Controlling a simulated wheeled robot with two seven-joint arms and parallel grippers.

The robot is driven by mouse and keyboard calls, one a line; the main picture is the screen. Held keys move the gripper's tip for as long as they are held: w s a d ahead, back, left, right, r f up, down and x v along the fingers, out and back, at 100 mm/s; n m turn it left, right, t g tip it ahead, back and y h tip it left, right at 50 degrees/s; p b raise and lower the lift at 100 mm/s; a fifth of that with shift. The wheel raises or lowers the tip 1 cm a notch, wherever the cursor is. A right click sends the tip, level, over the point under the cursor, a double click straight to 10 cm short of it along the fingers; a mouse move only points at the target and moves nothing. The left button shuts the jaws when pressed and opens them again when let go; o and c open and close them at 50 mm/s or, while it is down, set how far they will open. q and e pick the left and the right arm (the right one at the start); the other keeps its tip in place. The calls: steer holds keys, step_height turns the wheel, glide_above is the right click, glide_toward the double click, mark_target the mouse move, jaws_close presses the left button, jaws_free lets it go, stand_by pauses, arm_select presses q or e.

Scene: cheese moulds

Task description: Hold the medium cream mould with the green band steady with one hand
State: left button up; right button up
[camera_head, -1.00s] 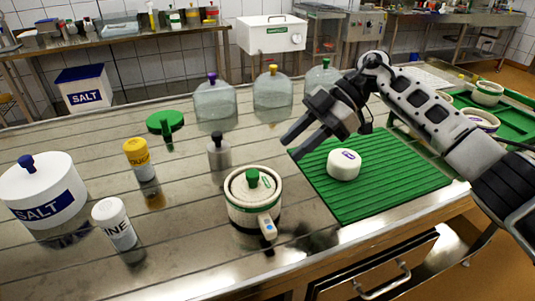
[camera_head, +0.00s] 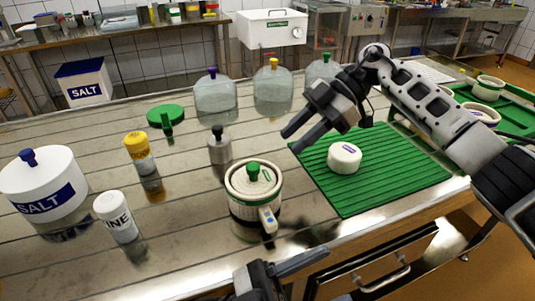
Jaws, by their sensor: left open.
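The cream mould with the green band (camera_head: 240,207) stands upright on the steel table in the middle of the head view. A round cream lid with a green knob (camera_head: 253,170) sits in its top, and a pale handle piece with a blue dot (camera_head: 268,220) is on its front right side. My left gripper (camera_head: 308,266) is low at the front table edge, open, below and right of the mould and apart from it. My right gripper (camera_head: 290,141) hangs above the back left of the green mat, its fingers apart and empty, clear of the mould.
A white round piece (camera_head: 344,160) lies on the ribbed green mat (camera_head: 390,185). A salt pot (camera_head: 42,190), yellow-capped shaker (camera_head: 138,150), white-capped shaker (camera_head: 115,215) and grey bottle (camera_head: 219,148) stand left. Large clear jars (camera_head: 215,95) stand behind.

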arm_select(q)
step_height(320, 180, up, 3)
steer(key=s+d+m+g+y, duration=0.1)
steer(key=d+m+g+y, duration=0.15)
steer(key=m+g, duration=0.9)
step_height(320, 180, up, 4)
steer(key=m+t+y, duration=0.2)
steer(key=t+y, duration=0.6)
steer(key=y, duration=1.4)
glide_above(267, 215)
step_height(267, 215, down, 15)
steer(key=shift+f, duration=0.1)
